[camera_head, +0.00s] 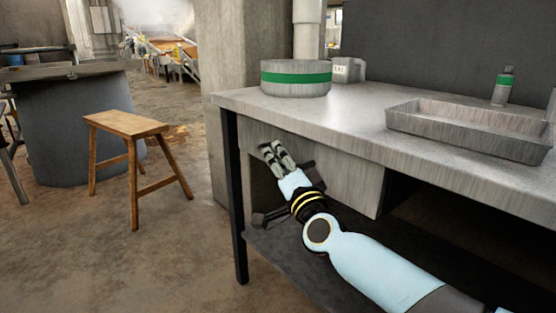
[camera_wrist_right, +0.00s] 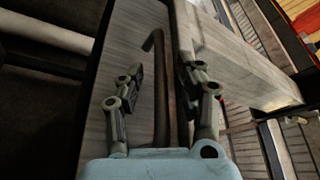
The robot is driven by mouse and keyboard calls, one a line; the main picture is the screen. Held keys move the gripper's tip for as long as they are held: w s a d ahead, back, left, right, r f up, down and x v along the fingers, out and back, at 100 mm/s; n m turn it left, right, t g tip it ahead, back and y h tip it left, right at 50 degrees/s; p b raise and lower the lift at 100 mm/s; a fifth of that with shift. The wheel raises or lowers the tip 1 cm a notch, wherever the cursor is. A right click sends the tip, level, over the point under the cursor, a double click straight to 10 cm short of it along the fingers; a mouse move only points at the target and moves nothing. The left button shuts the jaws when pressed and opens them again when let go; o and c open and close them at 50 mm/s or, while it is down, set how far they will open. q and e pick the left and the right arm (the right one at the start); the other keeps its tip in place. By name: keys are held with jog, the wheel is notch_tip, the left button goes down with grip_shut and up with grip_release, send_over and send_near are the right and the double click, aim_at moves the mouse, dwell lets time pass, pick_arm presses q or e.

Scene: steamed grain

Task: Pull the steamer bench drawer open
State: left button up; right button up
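The steamer bench (camera_head: 300,115) has a pale stone-like top on dark legs. Its grey drawer (camera_head: 350,180) hangs under the top at the left end, and its front looks about flush with the bench. My right gripper (camera_head: 274,154) is at the left part of the drawer front. In the right wrist view a thin brown bar handle (camera_wrist_right: 160,95) runs between the two fingers of my right gripper (camera_wrist_right: 165,85). The fingers are apart, with a gap visible on the left side of the bar; contact on the right side is unclear. My left gripper is not in view.
On the bench top stand a round tub with a green band (camera_head: 295,78), a shallow metal tray (camera_head: 470,128) and a small bottle (camera_head: 502,87). A dark lower shelf (camera_head: 285,260) lies below the drawer. A wooden stool (camera_head: 130,125) stands left on open floor.

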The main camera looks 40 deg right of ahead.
jog(key=shift+w+d, duration=0.1)
jog(key=shift+w, duration=0.25)
grip_shut()
